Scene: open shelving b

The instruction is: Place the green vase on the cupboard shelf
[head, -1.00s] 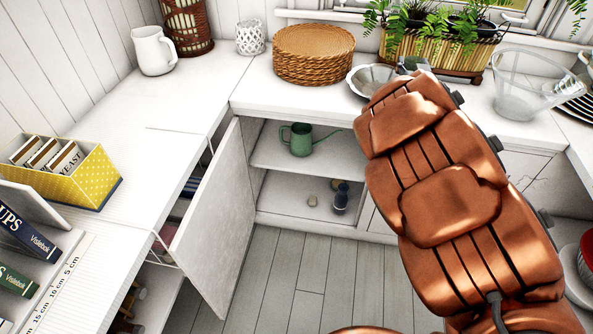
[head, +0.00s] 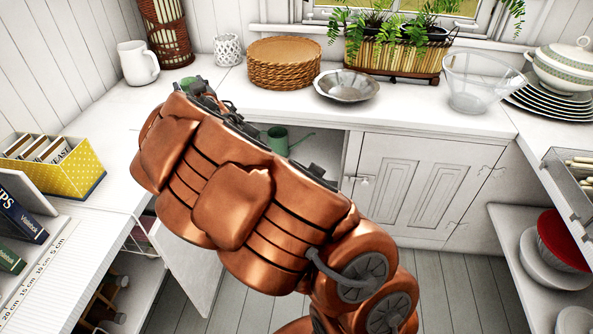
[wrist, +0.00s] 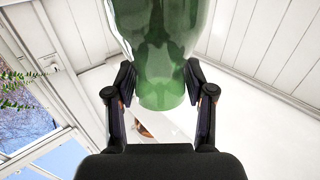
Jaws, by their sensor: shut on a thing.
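The green vase (wrist: 165,40) is glossy and translucent and fills the top middle of the wrist view. My gripper (wrist: 162,100) is shut on it, with one dark finger on each side of its narrower end. In the head view a small green part (head: 188,82) shows beyond my gripper (head: 208,98), above the counter's left corner; most of the vase is hidden by my arm. The cupboard shelf (head: 322,148) is partly visible behind my arm, with a green watering can (head: 278,139) on it. The cupboard door (head: 195,268) stands open.
A white pitcher (head: 138,63), a white holder (head: 228,50), woven mats (head: 285,63), a metal bowl (head: 346,86) and a glass bowl (head: 480,82) stand on the counter. A yellow box (head: 75,178) is at left. The counter's front middle is clear.

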